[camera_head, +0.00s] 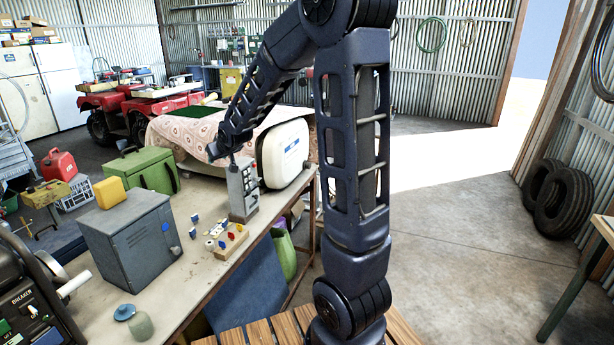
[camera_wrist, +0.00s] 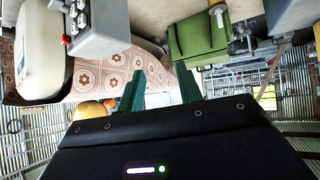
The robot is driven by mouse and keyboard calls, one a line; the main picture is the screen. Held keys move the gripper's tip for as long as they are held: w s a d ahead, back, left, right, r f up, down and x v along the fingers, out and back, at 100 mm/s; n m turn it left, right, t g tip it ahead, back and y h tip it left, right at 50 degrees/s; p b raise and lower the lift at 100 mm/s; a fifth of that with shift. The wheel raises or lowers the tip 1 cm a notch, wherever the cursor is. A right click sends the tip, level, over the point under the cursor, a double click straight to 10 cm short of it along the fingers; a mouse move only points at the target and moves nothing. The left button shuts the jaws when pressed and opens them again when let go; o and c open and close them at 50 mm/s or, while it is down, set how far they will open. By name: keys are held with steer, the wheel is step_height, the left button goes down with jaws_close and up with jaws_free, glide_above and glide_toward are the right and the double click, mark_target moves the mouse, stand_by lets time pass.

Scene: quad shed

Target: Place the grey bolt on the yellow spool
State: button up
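My gripper (camera_wrist: 159,70) shows in the wrist view with its two green fingers apart and nothing between them. In the head view the end of my arm is above the far part of the workbench, near the grey control box, and its fingers are too small to make out. Several small blue, yellow and white pieces (camera_head: 212,243) lie on the bench beside a wooden block with coloured pegs (camera_head: 231,242). I cannot tell which of these, if any, is the yellow spool. I cannot make out the grey bolt in either view.
The grey control box (camera_head: 243,190) stands on the bench (camera_head: 205,285) and shows in the wrist view (camera_wrist: 98,28).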

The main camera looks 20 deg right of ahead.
steer(key=s+d+r+m+g+h, duration=0.1)
steer(key=s+d, duration=0.5)
steer(key=s, duration=0.6)
steer(key=s+d+r+m+g+h, duration=0.1)
steer(key=s+d+r+m+g, duration=0.1)
steer(key=s+d, duration=0.4)
steer(key=s+d+r+m+g+h, duration=0.1)
steer(key=s+d, duration=0.5)
steer(key=s, duration=1.1)
steer(key=shift+s+d+r+g, duration=0.15)
steer(key=shift+s+r+g, duration=0.2)
steer(key=shift+r+g, duration=0.4)
